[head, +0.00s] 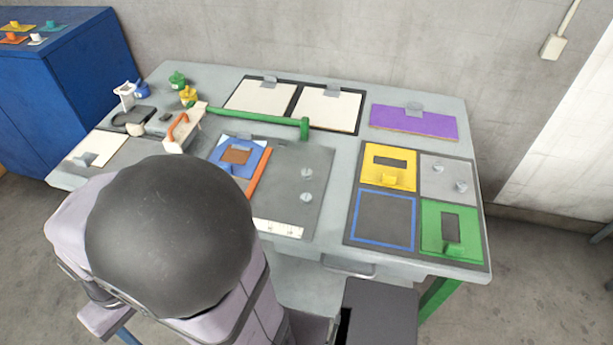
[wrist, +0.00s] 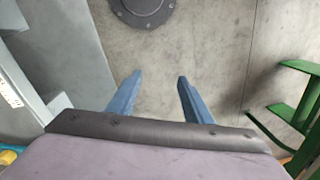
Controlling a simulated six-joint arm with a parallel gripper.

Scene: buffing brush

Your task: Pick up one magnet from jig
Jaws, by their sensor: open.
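My gripper (wrist: 160,75) shows in the wrist view as two blue fingers spread apart with nothing between them. Bare floor lies beyond the fingers, and the gripper is away from the table top. In the head view my arm hides most of it. Small grey round pieces that look like magnets sit on a dark grey plate (head: 290,215), one at its upper part (head: 307,172) and one below (head: 306,198). Two similar pieces sit on a light grey square (head: 438,167) at the right. Which holder is the jig I cannot tell for sure.
A blue frame with a brown middle (head: 225,150) lies on the plate beside an orange strip. Yellow (head: 400,165) and green (head: 430,235) plates lie right. A green-handled tool (head: 260,119) lies across the back. A purple block (head: 385,122) is behind. My arm covers the front left.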

